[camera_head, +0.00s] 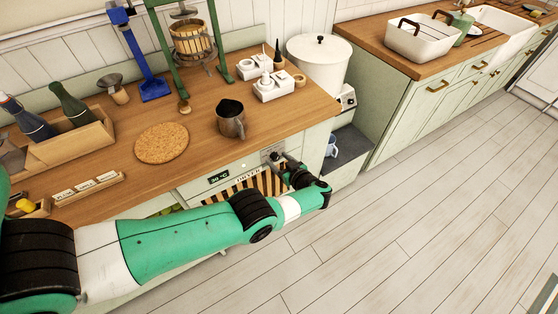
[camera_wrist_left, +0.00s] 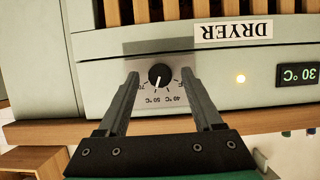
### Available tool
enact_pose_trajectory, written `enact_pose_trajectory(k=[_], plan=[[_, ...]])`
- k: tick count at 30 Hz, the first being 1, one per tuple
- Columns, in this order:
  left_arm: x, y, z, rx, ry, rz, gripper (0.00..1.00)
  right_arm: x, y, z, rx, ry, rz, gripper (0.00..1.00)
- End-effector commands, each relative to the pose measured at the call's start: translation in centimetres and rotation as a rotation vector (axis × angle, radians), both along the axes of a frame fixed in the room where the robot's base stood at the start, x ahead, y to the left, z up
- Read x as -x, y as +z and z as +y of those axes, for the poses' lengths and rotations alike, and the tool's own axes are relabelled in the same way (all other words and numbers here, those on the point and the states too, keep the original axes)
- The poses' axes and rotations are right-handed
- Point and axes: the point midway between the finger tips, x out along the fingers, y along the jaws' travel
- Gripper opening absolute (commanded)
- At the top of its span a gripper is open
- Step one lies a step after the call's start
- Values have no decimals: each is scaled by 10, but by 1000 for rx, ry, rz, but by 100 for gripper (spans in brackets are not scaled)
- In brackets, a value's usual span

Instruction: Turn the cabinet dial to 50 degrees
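The cabinet dial (camera_wrist_left: 160,75) is a small round black knob with a white pointer mark on the pale front of the dryer cabinet. The wrist view shows it upside down, with 40 °C and 50 °C printed beside it. My right gripper is out of view.
A lit display (camera_head: 218,177) on the dryer reads 30 °C, with a small lamp (camera_wrist_left: 240,78) beside it. A DRYER label (camera_wrist_left: 233,30) and wooden slats adjoin the dial panel. A metal jug (camera_head: 231,122) and a cork mat (camera_head: 161,143) are on the worktop above.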

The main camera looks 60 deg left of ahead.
Motion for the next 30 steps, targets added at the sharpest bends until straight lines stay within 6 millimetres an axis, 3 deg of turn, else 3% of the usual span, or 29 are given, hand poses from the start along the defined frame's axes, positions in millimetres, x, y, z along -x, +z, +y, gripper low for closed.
enact_pose_trajectory(k=[8,14,21,30], plan=[[-2,9,-13,-1,-3,0,67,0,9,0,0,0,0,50],[-7,28,-55,-1,-6,0,67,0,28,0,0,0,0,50],[-11,42,-98,0,-3,-1,67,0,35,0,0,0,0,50],[-11,45,-107,0,0,0,67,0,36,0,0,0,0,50]])
